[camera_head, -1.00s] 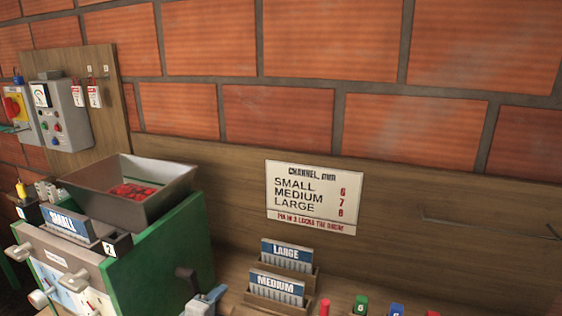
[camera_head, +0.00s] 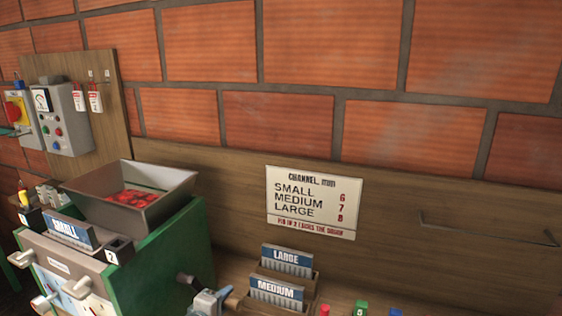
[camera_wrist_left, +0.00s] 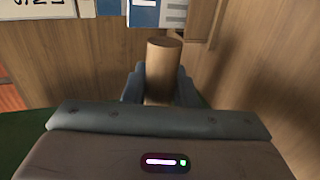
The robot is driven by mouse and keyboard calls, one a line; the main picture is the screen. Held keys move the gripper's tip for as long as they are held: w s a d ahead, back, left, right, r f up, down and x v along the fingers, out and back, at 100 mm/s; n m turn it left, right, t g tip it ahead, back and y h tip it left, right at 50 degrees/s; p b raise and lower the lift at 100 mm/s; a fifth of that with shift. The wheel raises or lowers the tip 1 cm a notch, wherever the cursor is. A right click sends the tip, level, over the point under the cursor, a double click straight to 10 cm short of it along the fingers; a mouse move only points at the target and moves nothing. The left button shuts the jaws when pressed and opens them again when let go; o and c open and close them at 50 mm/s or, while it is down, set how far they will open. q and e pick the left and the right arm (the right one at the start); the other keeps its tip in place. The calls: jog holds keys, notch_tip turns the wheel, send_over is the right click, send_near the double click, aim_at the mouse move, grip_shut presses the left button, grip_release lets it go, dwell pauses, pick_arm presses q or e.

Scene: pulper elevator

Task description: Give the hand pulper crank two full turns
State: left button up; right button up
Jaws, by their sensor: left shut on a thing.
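The hand pulper is a green-sided box (camera_head: 160,262) with a grey hopper (camera_head: 165,208) holding red cherries (camera_head: 133,197) at lower left in the head view. A dark crank arm (camera_head: 187,280) shows at its right side. My left gripper (camera_head: 212,300) is at the bottom edge by the crank, on the wooden crank handle (camera_head: 233,300). In the left wrist view the brown cylindrical handle (camera_wrist_left: 163,70) stands between the two grey fingers of the left gripper (camera_wrist_left: 160,88), which are shut on it. My right gripper is out of view.
Card racks labelled LARGE (camera_head: 287,258) and MEDIUM (camera_head: 275,292) stand close right of the crank. A SMALL rack (camera_head: 66,230) sits on the pulper's front. A channel sign (camera_head: 312,200) and control box (camera_head: 62,120) are on boards behind. Small coloured pieces stand along the bottom edge.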

pick_arm(q)
jog(key=shift+w+d+r, duration=0.1)
jog(key=shift+w+r, duration=0.2)
jog(key=shift+w, duration=0.05)
jog(key=w+r+p, duration=0.1)
jog(key=w+d+r+p, duration=0.1)
jog(key=p, duration=0.1)
jog(key=shift+w+r, duration=0.25)
jog(key=shift+w, duration=0.1)
